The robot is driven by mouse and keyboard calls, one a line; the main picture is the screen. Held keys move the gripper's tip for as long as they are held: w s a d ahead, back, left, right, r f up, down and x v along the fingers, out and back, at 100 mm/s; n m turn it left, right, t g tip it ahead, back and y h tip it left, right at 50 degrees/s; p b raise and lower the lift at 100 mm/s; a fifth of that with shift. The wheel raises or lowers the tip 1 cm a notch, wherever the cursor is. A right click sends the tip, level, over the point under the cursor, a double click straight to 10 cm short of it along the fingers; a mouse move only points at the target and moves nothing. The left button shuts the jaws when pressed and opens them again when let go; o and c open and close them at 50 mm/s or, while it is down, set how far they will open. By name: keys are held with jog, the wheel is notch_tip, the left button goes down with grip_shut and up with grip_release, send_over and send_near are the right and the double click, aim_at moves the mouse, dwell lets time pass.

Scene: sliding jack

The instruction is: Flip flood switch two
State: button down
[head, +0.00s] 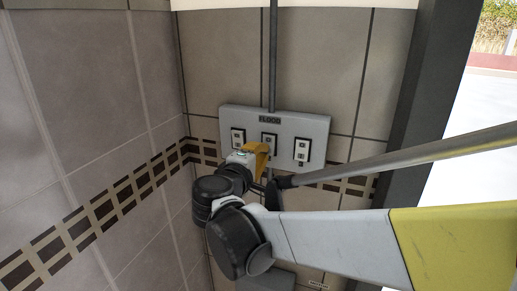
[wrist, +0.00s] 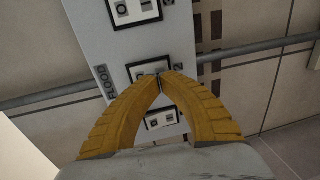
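A light grey panel (head: 315,126) labelled FLOOD is on the tiled wall, with three black-framed white switches in a row. The middle switch (head: 269,143), apparently flood switch two, is under the label. In the wrist view the panel (wrist: 92,30) appears turned sideways, and the middle switch (wrist: 142,70) is partly hidden behind my fingertips. My gripper (head: 263,150) has yellow fingers and is in front of the panel's lower middle. In the wrist view its tips (wrist: 163,79) meet over the middle switch with nothing visible between them. I cannot tell whether they touch it.
The left switch (head: 238,138) and right switch (head: 302,150) flank the middle one closely. A grey conduit (head: 273,60) rises from the panel's top. A tiled side wall (head: 80,130) stands at left, and a dark post (head: 428,90) with an opening beyond is at right.

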jog(key=shift+w+d+f, duration=0.1)
jog(key=shift+w+d, duration=0.1)
jog(key=shift+w, duration=0.25)
